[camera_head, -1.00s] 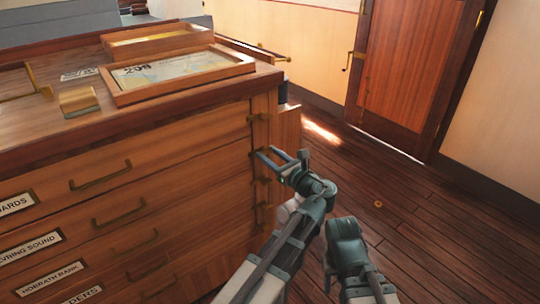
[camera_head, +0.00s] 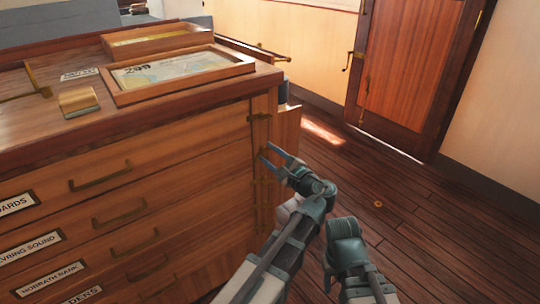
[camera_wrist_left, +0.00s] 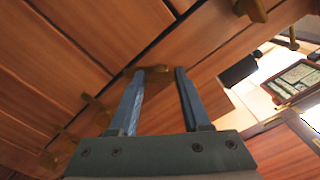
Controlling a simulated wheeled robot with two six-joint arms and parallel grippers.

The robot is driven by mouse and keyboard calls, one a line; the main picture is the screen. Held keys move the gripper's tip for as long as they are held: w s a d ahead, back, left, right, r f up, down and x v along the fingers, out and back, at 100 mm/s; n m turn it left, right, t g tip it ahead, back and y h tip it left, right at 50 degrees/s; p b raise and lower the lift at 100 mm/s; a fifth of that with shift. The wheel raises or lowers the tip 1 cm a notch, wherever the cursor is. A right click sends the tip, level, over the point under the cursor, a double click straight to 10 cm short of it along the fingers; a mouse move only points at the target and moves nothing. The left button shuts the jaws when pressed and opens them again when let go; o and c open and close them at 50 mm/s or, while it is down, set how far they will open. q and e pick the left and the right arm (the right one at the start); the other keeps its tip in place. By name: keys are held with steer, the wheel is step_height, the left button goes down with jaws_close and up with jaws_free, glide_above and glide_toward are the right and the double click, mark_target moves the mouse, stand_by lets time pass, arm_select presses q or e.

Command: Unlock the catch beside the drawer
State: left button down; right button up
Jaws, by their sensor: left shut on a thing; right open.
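The wooden drawer cabinet (camera_head: 190,145) fills the left of the head view, with brass handles on its drawer fronts. A column of small brass catches, one of them the upper catch (camera_head: 259,117), runs down its right edge strip. My left gripper (camera_head: 269,151) is at this strip, below the upper catch. In the left wrist view its two fingers (camera_wrist_left: 158,78) are on either side of a brass catch (camera_wrist_left: 157,69), shut on it. The fingers partly hide this catch in the head view. My right gripper (camera_head: 329,276) is low in the head view, away from the cabinet, largely hidden by its wrist.
Framed chart (camera_head: 180,70) and a brass block (camera_head: 78,101) lie on the cabinet top. A wooden panel (camera_head: 288,133) stands out beside the catch strip.

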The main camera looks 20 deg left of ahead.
arm_select(q)
steer(key=n, duration=0.7)
stand_by(0.6)
steer(key=shift+c, duration=1.8)
jaws_free()
steer(key=shift+s+d, duration=0.1)
